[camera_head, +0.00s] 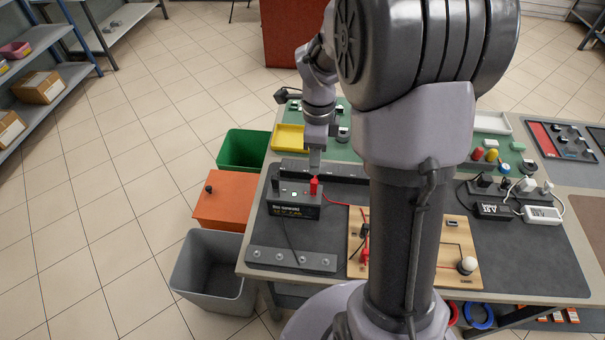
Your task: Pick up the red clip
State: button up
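A red clip (314,186) stands upright on the right side of the top of a black battery box (294,210). A red wire runs from near it toward the wooden board. Another red clip-like piece (366,256) lies on the board. My gripper (315,172) points down directly above the upright clip, its tips at or just over the clip's top. Whether they touch it, and how wide the fingers are apart, is too small to tell.
The wooden board (448,278) with a white bulb lies right of the box, partly behind my arm. A grey metal strip (292,260) lies in front. An orange box (228,206), green bin (243,148) and grey bin (208,270) stand left of the table. White adapters (541,214) lie right.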

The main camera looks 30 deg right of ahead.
aim_at(314, 181)
notch_tip(314, 181, down, 6)
jog(key=shift+r+b, duration=0.25)
jog(key=shift+b, duration=0.4)
jog(key=f+b, duration=0.1)
jog(key=f, duration=0.1)
jog(key=f+b, duration=0.1)
jog(key=f, duration=0.2)
jog(key=shift+s+a+f+b, duration=0.1)
jog(key=shift+a+f+b, duration=0.1)
jog(key=shift+b, duration=0.1)
jog(key=shift+r, duration=0.15)
jog(key=shift+c, duration=0.9)
grip_shut()
